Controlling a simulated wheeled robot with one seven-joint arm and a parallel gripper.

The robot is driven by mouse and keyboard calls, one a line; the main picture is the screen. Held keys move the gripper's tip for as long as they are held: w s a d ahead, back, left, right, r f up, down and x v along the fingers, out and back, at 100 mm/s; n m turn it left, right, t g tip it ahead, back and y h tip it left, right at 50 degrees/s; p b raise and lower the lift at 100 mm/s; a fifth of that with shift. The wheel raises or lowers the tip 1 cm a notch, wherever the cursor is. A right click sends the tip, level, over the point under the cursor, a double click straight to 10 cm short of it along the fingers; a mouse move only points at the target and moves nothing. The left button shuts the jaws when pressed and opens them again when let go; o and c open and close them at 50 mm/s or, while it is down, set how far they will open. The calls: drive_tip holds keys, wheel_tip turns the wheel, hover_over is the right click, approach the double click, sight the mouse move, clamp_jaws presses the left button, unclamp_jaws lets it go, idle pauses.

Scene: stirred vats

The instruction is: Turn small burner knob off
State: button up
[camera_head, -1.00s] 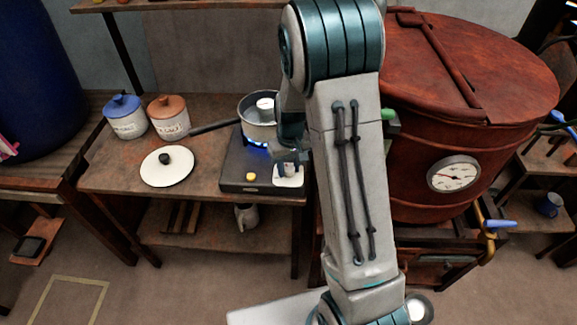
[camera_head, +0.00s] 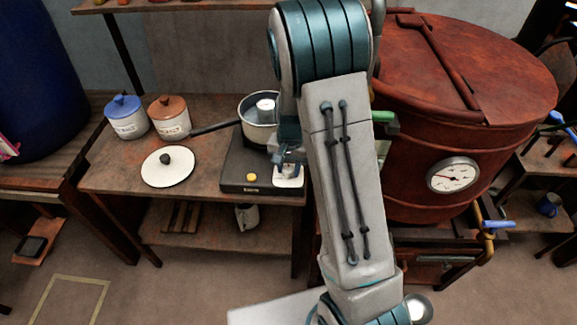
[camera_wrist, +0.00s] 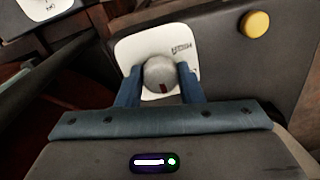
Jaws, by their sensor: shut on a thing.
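The small burner (camera_head: 237,172) is a dark box on the wooden table, with a steel pot (camera_head: 252,111) on top. No flame shows under the pot. The burner knob (camera_wrist: 160,72) is round and grey with a red mark, set on a white plate (camera_wrist: 126,50) with lettering. In the wrist view the mark is on the near side of the knob, slightly right of centre. My gripper (camera_wrist: 161,86) is shut on the knob, a blue finger on each side. In the head view my gripper (camera_head: 287,160) is at the burner's right front, and the arm hides part of the burner.
A yellow button (camera_head: 250,177) is on the burner's front; it also shows in the wrist view (camera_wrist: 255,24). A white lid (camera_head: 168,170) and two jars, blue-lidded (camera_head: 126,120) and brown-lidded (camera_head: 169,120), are left. A large red vat (camera_head: 470,110) with a gauge stands close right.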

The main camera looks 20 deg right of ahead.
sight(290, 168)
idle(0.4)
drive_tip(key=o, duration=1)
drive_tip(key=shift+c, duration=0.2)
wheel_tip(290, 168, up, 14)
drive_tip(key=shift+d+p, duration=0.15)
drive_tip(key=shift+p, duration=0.25)
drive_tip(key=shift+s, duration=0.1)
